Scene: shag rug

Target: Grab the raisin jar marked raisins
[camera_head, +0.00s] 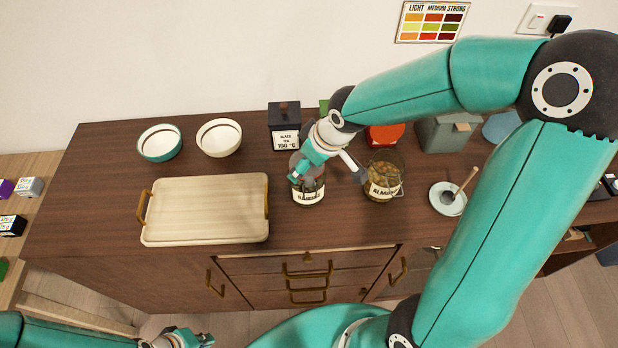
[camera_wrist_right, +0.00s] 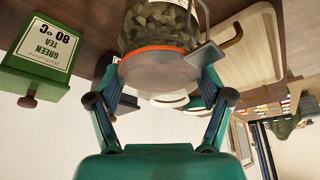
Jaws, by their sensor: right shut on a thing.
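The raisin jar (camera_head: 308,193) is a glass clip-top jar with a pale label, blurred but seemingly reading RAISINS, on the brown cabinet top. My right gripper (camera_head: 309,163) reaches it from above and is shut on it near the lid. The jar (camera_wrist_right: 158,28) also shows in the right wrist view, with dark lumpy contents, an orange seal and a metal clasp. The fingers of my right gripper (camera_wrist_right: 160,78) are on both sides of its lid. My left gripper (camera_head: 182,339) is low at the bottom edge, away from the cabinet, and its fingertips are unclear.
An almond jar (camera_head: 383,178) stands just right of the raisin jar. A black tea tin (camera_head: 284,122) is behind it, and a green tea tin (camera_wrist_right: 38,58) shows in the wrist view. A wooden tray (camera_head: 205,210) lies left, with two bowls behind. A saucer (camera_head: 447,199) is right.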

